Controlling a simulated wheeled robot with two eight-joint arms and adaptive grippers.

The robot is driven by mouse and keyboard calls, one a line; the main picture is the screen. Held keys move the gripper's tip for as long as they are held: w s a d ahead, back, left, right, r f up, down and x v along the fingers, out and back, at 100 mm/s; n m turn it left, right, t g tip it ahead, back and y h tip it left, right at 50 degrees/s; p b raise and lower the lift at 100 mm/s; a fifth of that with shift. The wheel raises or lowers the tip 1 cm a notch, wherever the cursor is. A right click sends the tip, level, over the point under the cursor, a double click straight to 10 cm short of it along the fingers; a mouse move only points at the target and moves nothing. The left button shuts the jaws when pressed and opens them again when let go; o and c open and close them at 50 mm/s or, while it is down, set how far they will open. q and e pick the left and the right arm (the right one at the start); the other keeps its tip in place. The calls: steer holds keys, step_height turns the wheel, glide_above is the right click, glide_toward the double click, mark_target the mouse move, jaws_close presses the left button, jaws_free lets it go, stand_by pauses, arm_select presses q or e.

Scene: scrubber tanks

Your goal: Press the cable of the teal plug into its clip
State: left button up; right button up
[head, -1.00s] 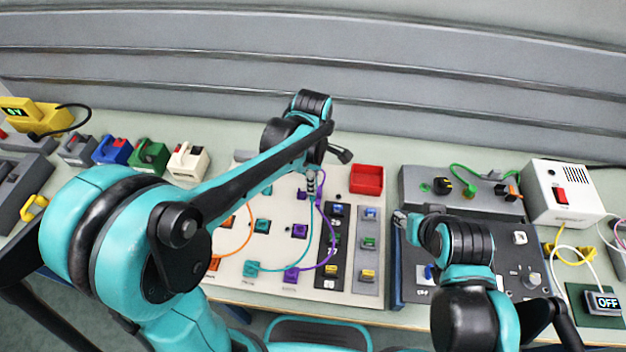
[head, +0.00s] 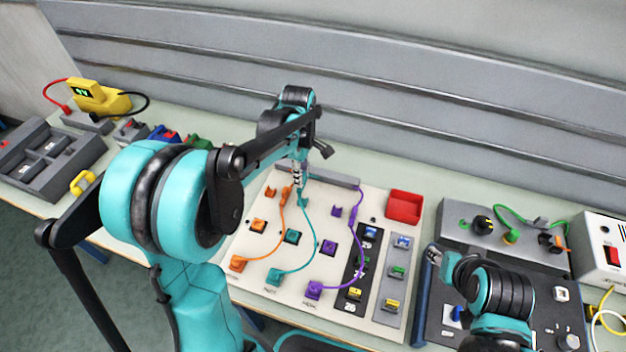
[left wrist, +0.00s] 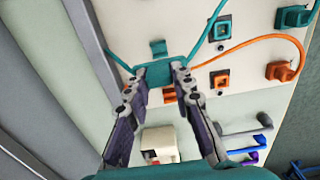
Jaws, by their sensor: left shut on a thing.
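My left gripper (head: 299,186) is low over the upper part of the pale panel (head: 215,262). In the left wrist view its two fingers (left wrist: 156,78) are shut on the teal plug (left wrist: 158,73). The teal cable (head: 311,245) runs from the plug in a curve down to a teal block (head: 274,277) at the panel's front. A small upright teal piece (left wrist: 157,48), which looks like a clip, stands just beyond the plug; I cannot tell whether cable lies in it. My right gripper (head: 433,255) is over the dark panel's left edge; its fingers are too small to read.
An orange cable (head: 285,218) passes close beside the left gripper. A purple cable (head: 362,258) curves on the right. Square teal (head: 292,237), orange (head: 258,226) and purple (head: 329,248) sockets sit mid-panel. A red tray (head: 404,207) stands at the back right.

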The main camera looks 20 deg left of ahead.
arm_select(q)
steer(key=shift+w+a, duration=0.1)
steer(key=shift+a, duration=0.1)
stand_by(0.3)
steer(key=shift+f, duration=0.1)
arm_select(e)
steer(key=shift+f, duration=0.1)
arm_select(q)
steer(key=shift+f+b, duration=2.8)
steer(key=shift+f, duration=0.9)
arm_select(e)
steer(key=shift+f, duration=2.7)
arm_select(q)
steer(key=shift+f, duration=0.15)
